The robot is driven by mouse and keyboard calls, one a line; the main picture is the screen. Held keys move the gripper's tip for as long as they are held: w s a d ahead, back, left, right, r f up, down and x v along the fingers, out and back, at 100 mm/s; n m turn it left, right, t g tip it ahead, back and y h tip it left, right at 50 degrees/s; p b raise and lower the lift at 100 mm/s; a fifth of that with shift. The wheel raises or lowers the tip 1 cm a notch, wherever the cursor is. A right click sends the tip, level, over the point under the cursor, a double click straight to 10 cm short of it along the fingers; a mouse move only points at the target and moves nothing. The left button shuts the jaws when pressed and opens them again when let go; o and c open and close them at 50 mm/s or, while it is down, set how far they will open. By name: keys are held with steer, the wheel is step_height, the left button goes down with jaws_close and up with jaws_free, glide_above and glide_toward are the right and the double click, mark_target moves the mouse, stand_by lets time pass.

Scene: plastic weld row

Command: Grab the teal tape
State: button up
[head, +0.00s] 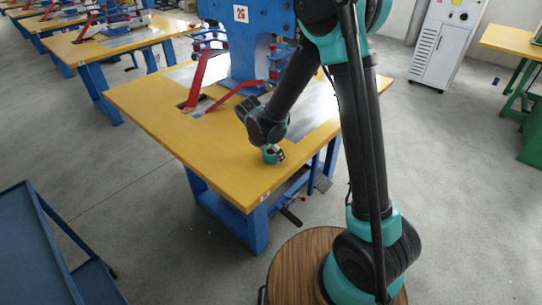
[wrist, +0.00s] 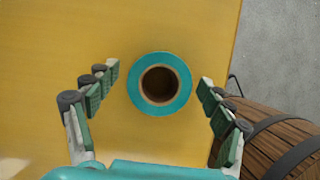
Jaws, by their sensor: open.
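The teal tape (wrist: 137,90) is a roll lying flat on the yellow table top, with its brown core facing up in the wrist view. My gripper (wrist: 159,75) is open, with one green-padded finger on each side of the roll and a gap on both sides. From above I cannot tell how high the fingertips are over the table. In the head view my gripper (head: 273,154) is low over the near right part of the table, and I cannot separate the tape from its teal parts there.
The yellow table (head: 150,105) carries a blue press (head: 257,45) with red levers behind my arm. Its right edge is close to the tape. A blue cart (head: 35,250) stands at lower left, and a white cabinet (head: 437,50) at the back right. The table's front left is clear.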

steer(key=c, duration=1.3)
